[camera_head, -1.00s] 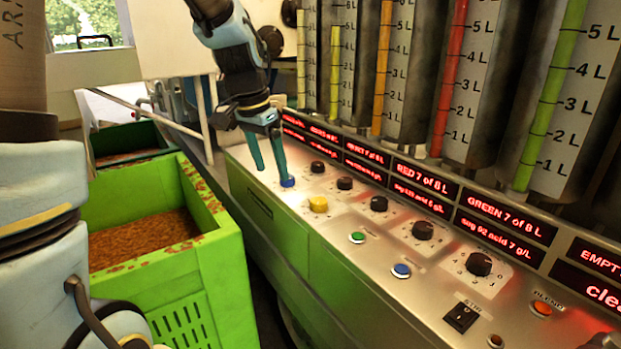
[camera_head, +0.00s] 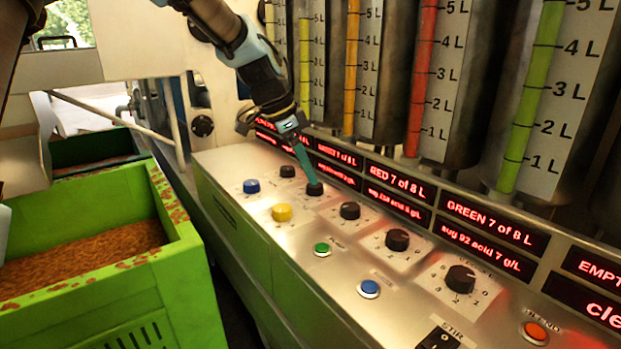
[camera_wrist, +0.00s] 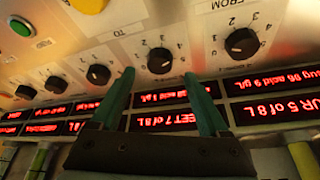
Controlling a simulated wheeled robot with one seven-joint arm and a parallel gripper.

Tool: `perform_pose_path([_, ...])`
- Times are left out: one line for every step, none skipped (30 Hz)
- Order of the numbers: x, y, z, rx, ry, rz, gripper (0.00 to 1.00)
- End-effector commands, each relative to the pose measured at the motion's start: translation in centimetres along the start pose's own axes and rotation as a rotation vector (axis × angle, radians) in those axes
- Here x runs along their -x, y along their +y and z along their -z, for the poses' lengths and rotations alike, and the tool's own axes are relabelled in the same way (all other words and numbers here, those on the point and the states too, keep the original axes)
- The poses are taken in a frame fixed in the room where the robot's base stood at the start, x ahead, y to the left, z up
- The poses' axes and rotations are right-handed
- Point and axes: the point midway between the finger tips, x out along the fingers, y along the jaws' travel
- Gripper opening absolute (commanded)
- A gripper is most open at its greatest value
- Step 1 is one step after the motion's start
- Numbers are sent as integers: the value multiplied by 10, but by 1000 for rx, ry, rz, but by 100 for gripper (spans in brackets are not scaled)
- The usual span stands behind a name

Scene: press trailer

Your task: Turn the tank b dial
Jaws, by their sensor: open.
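A row of black dials runs along the metal panel. No "tank b" label is readable, so I cannot tell for certain which dial is tank b. My gripper (camera_head: 308,180) points down at the second dial from the left (camera_head: 314,189); only one teal finger shows clearly there. In the wrist view my gripper (camera_wrist: 162,78) is open and empty. That dial (camera_wrist: 160,61) sits centred just beyond the gap between the fingertips, above a "SWEET 7 of 8 L" display (camera_wrist: 165,121). Contact cannot be made out. The leftmost dial (camera_head: 287,171) shows right of it in the wrist view (camera_wrist: 242,43).
Blue (camera_head: 251,186), yellow (camera_head: 282,212) and green (camera_head: 322,249) knobs or buttons lie on the panel's near side. More dials (camera_head: 397,239) continue right. Red displays (camera_head: 400,183) and tall gauged tanks stand behind. A green crate (camera_head: 190,265) stands left of the panel.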

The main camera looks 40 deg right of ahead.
Motion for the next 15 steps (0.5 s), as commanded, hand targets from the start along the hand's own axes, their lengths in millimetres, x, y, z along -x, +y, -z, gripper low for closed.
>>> perform_pose_path([-9, 1, 0, 0, -2, -5, 79])
perform_pose_path([-14, 1, 0, 0, -2, -3, 79])
perform_pose_path([-19, 1, 0, 0, -1, -3, 79])
perform_pose_path([-23, 1, 0, 1, -1, -4, 79])
perform_pose_path([-26, 1, 0, 2, -1, -3, 79])
perform_pose_path([-30, 0, 0, 2, -1, -2, 79])
perform_pose_path([-32, 0, 0, 2, -1, -2, 79])
perform_pose_path([-34, 1, 0, 2, -1, -2, 79])
perform_pose_path([-36, 1, 0, 2, -1, -1, 79])
perform_pose_path([-37, 0, 0, 2, -1, -1, 79])
perform_pose_path([-38, 0, 0, 2, -1, -1, 79])
perform_pose_path([-38, 0, 0, 2, -1, 0, 79])
perform_pose_path([-38, 0, 0, 2, 0, 0, 79])
perform_pose_path([-38, 0, 0, 2, 0, 0, 79])
perform_pose_path([-38, 0, -1, 2, 0, 0, 79])
